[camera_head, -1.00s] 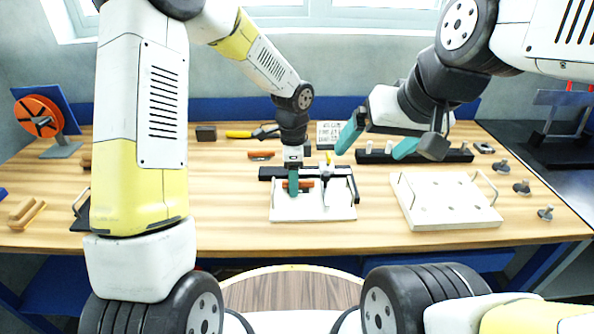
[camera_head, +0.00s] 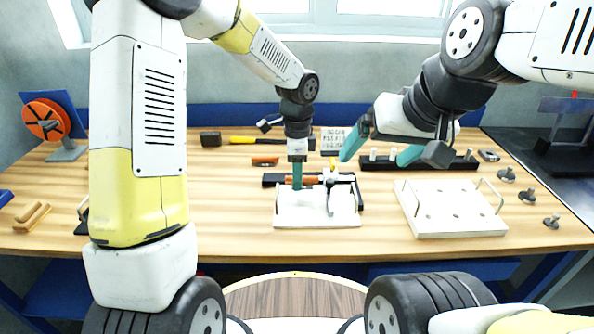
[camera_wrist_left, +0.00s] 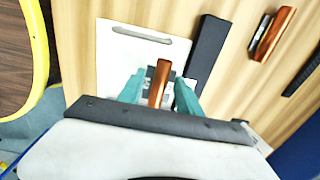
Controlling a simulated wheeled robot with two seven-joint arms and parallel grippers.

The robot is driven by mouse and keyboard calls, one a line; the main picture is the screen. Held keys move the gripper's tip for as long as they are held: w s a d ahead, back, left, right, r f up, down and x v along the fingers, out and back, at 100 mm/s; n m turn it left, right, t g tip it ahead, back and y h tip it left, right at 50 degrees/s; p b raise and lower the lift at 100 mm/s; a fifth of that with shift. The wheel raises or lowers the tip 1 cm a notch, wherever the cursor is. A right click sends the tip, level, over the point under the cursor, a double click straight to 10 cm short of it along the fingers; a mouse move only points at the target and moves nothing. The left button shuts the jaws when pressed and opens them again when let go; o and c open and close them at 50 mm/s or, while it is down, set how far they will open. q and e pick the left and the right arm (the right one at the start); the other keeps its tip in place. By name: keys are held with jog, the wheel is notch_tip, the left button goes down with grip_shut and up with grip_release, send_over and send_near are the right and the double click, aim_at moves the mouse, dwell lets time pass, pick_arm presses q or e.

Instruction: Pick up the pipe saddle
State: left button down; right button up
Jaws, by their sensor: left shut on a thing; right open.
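The piece I take for the pipe saddle is copper-brown and bar-like (camera_head: 303,180), at the back of a white plate (camera_head: 288,216) fitted with a clamp (camera_head: 331,178). My left gripper (camera_head: 297,186) points down over the plate and is shut on this piece. In the left wrist view the piece (camera_wrist_left: 160,82) lies between the two teal fingertips (camera_wrist_left: 158,92). Whether its underside touches the plate cannot be told. My right gripper (camera_head: 379,150) is open and empty, above the table to the right.
A similar copper-brown piece (camera_head: 265,161) lies behind the plate. A larger white board with handles (camera_head: 455,222) stands at right, a black rack (camera_head: 430,163) behind it. A hammer (camera_head: 245,140) lies at the back. An orange spool (camera_head: 46,117) stands far left.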

aim_at(304, 177)
pick_arm(q)
jog(key=s, duration=0.5)
jog(key=s+r, duration=0.1)
jog(key=s, duration=1)
jog(key=shift+d+r, duration=0.2)
jog(key=shift+w+a+f, duration=0.1)
jog(key=shift+w+f, duration=0.7)
jog(key=shift+w, duration=1.85)
jog(key=shift+w+a+f, duration=0.1)
jog(key=shift+w+f, duration=0.75)
jog(key=shift+w, duration=1.85)
jog(key=shift+w+f, duration=0.8)
jog(key=shift+w, duration=1.85)
jog(key=shift+d, duration=0.95)
jog(key=c, duration=0.7)
grip_release()
